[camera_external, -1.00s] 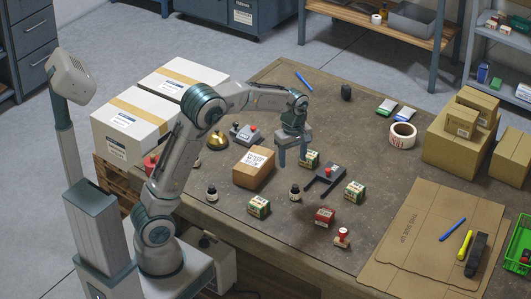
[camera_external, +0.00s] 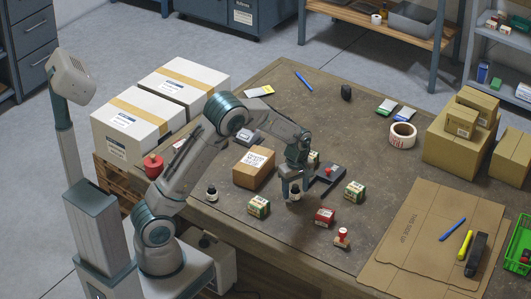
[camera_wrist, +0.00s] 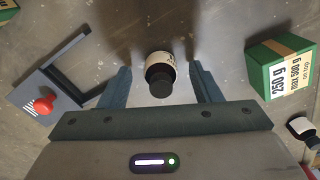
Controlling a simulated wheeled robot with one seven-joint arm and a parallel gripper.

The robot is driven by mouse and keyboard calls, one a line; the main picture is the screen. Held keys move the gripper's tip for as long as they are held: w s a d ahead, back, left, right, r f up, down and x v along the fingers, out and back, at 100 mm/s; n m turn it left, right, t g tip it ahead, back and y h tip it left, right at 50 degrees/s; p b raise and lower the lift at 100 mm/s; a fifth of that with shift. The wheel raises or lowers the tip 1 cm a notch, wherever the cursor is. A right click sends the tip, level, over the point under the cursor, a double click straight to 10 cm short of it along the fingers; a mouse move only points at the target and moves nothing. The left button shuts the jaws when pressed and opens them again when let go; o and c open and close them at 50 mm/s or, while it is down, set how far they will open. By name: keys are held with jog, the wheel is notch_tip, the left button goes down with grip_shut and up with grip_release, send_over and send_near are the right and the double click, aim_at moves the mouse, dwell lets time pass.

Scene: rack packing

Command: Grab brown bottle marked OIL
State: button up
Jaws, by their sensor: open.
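A small dark bottle with a black cap and a pale label (camera_wrist: 158,60) stands on the table between the fingers of my gripper (camera_wrist: 160,74). The gripper is open, with a gap on each side of the bottle. In the external view my gripper (camera_external: 291,186) is low over the table, and this bottle (camera_external: 295,194) partly shows between its fingers. A second similar bottle (camera_external: 212,194) stands to the left; it also shows at the right edge of the wrist view (camera_wrist: 301,128). I cannot read OIL on either label.
A green-and-cream box (camera_wrist: 272,78) is right of the gripper in the wrist view. A black device with a red knob (camera_external: 328,173) is close by. A brown carton (camera_external: 253,168), another green box (camera_external: 259,207) and a red box (camera_external: 325,216) stand around it.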

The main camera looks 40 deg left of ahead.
jog(key=shift+f, duration=0.55)
jog(key=c, duration=1.1)
jog(key=shift+r, duration=0.1)
